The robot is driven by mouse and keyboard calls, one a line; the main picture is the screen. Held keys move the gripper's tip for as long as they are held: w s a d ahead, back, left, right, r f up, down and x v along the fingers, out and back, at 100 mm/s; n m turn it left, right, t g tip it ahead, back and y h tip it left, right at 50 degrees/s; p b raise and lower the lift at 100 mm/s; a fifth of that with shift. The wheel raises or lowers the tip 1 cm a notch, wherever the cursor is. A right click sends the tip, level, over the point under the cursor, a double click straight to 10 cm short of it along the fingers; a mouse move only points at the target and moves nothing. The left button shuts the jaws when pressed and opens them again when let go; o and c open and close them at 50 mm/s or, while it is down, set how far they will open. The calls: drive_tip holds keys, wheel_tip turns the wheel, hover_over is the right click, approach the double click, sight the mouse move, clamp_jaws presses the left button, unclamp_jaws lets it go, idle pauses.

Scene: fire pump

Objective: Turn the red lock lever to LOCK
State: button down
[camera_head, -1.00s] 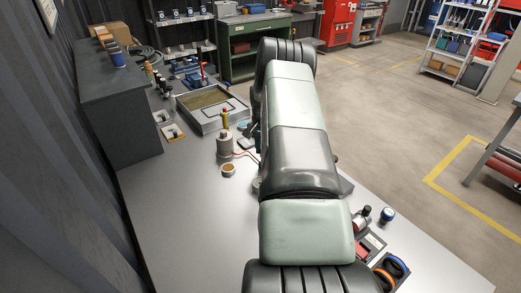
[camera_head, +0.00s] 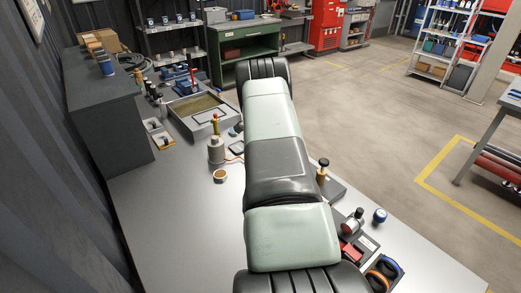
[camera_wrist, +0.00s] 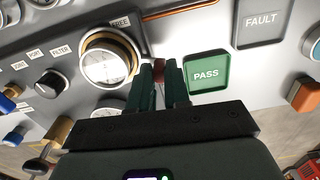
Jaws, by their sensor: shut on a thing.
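In the wrist view, a grey panel carries a round white-faced dial in a brass ring (camera_wrist: 108,60), with a FREE label (camera_wrist: 120,22) above it. A small part of the red lock lever (camera_wrist: 159,70) shows between my fingertips, just right of the dial. My gripper (camera_wrist: 162,78) has its dark green fingers close together on either side of it, shut on it. The fingers hide most of the lever, and I see no LOCK label. In the head view, my arm hides the gripper and lever.
Right of my fingers are a green PASS plate (camera_wrist: 207,76) and a grey FAULT plate (camera_wrist: 262,22). A black knob (camera_wrist: 49,83) sits left of the dial. In the head view, a metal tray (camera_head: 205,112) and a grey cylinder (camera_head: 216,150) stand left of my arm; bare tabletop lies in front.

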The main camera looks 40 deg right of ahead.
idle(0.4)
drive_tip(key=c, duration=1.1)
unclamp_jaws()
wheel_tip(320, 180, up, 11)
drive_tip(key=shift+f, duration=0.1)
